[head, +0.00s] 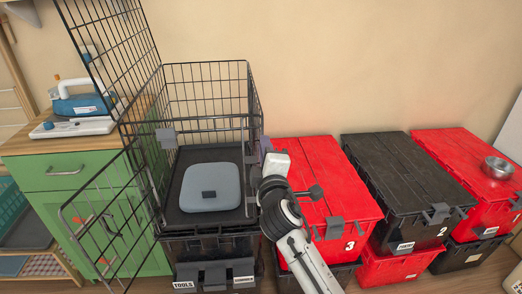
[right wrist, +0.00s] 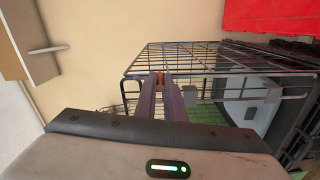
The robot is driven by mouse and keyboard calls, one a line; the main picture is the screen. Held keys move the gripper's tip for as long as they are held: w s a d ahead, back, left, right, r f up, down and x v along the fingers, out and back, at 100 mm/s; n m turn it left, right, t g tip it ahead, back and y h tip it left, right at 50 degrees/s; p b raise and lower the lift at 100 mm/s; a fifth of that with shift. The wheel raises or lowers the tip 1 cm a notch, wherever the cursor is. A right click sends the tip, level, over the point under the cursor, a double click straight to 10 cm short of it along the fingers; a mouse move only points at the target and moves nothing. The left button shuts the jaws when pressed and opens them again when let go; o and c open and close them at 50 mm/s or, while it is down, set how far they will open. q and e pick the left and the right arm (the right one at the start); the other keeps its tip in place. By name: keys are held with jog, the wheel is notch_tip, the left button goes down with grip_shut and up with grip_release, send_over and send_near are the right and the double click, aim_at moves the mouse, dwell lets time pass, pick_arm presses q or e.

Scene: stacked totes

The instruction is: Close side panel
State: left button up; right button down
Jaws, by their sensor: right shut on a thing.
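A black wire crate (head: 205,117) stands open in the head view. One mesh panel (head: 108,50) is raised at its upper left, and another panel (head: 100,220) is swung out at the front left. The side panel (head: 256,105) on the crate's right is near upright. My right gripper (head: 265,148) is at that panel. In the right wrist view my right gripper (right wrist: 160,80) is shut on a wire at the rim of the mesh (right wrist: 210,60). The exact wire held is small in the picture. My left gripper is not in view.
A grey-blue cushion (head: 210,187) lies in the crate. The crate stands on a black tote (head: 212,248). Red totes (head: 320,180) and a black tote (head: 405,170) stand close on the right, with a metal bowl (head: 498,167) on top. A green cabinet (head: 70,185) stands left.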

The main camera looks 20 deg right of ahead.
jog(key=shift+a+r, duration=0.15)
jog(key=shift+a, duration=0.05)
jog(key=c, duration=1.8)
grip_release()
jog(key=shift+a, duration=0.15)
jog(key=shift+c, duration=0.2)
